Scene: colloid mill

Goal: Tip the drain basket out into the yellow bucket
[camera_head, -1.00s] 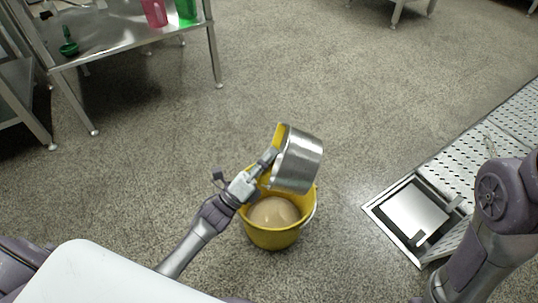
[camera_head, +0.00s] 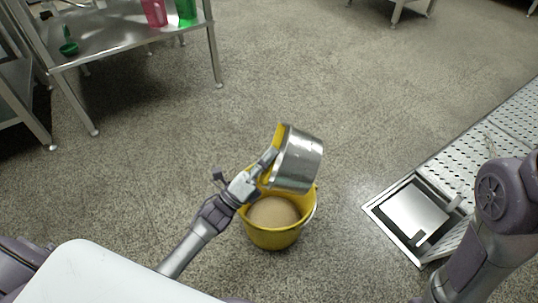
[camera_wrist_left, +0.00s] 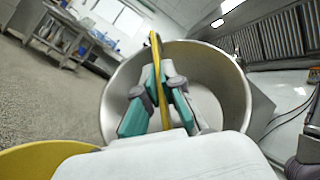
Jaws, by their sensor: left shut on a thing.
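The drain basket (camera_head: 300,160) is a silver metal pot-like vessel, held tilted above the yellow bucket (camera_head: 273,238). My left gripper (camera_head: 270,158) is shut on its yellow handle or rim part. In the left wrist view the gripper fingers (camera_wrist_left: 160,95) close on a yellow strip (camera_wrist_left: 158,70) across the basket (camera_wrist_left: 222,85), whose visible inside looks bare. The bucket stands upright on the floor and holds a tan, rounded mass (camera_head: 273,211). Its yellow rim also shows in the left wrist view (camera_wrist_left: 40,160). My right arm (camera_head: 490,220) is at the right edge; its gripper is out of view.
An open square floor drain (camera_head: 412,213) lies to the right, beside perforated metal grating (camera_head: 465,160). A metal table (camera_head: 120,45) with a pink jug (camera_head: 154,12) and a green one (camera_head: 186,9) stands at the upper left. The floor around the bucket is clear.

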